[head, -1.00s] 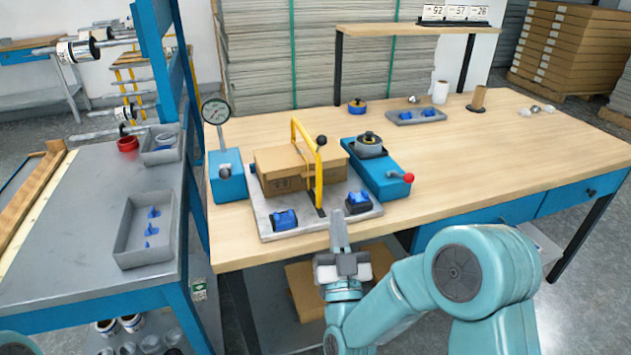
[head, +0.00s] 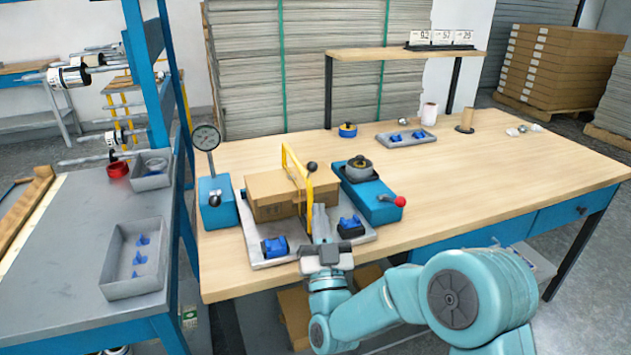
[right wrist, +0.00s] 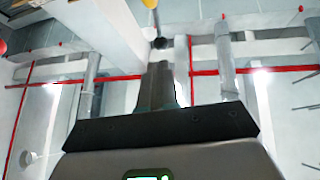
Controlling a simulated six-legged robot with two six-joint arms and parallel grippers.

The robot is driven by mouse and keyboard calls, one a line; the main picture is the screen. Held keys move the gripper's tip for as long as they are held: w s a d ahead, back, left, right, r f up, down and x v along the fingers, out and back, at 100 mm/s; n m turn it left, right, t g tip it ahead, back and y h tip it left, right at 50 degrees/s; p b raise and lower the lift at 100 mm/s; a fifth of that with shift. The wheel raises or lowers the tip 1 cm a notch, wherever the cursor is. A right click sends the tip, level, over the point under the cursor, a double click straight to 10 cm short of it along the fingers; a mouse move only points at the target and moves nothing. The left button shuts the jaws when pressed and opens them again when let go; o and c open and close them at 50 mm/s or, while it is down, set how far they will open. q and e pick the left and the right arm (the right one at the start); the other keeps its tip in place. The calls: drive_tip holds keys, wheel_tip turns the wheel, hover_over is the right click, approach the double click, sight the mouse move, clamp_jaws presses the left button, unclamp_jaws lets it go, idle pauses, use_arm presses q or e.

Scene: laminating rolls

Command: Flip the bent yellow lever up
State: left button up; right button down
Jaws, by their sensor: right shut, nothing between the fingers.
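The bent yellow lever (head: 296,170) stands over a brown cardboard box on a grey base plate (head: 262,262). A black knob (head: 311,167) is at its side near the top. My right gripper (head: 320,212) is shut and empty, in front of the lever's lower part; its fingers hide some of the base. I cannot tell whether it touches the lever. In the right wrist view the shut fingers (right wrist: 160,82) point up toward a black knob (right wrist: 160,43), with a bit of yellow (right wrist: 150,3) above it. My left gripper is out of view.
Blue clamps (head: 274,247) sit at the plate's front corners. A blue device with a red knob (head: 399,201) is at the right, a gauge (head: 206,138) at the left. The table's right side is mostly clear.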

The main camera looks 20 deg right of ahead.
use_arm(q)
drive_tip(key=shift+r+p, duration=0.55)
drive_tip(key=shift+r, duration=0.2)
use_arm(e)
drive_tip(key=a+x, duration=0.1)
drive_tip(key=x, duration=0.5)
drive_tip(key=shift+w+d+r, duration=0.3)
drive_tip(key=shift+d, duration=0.25)
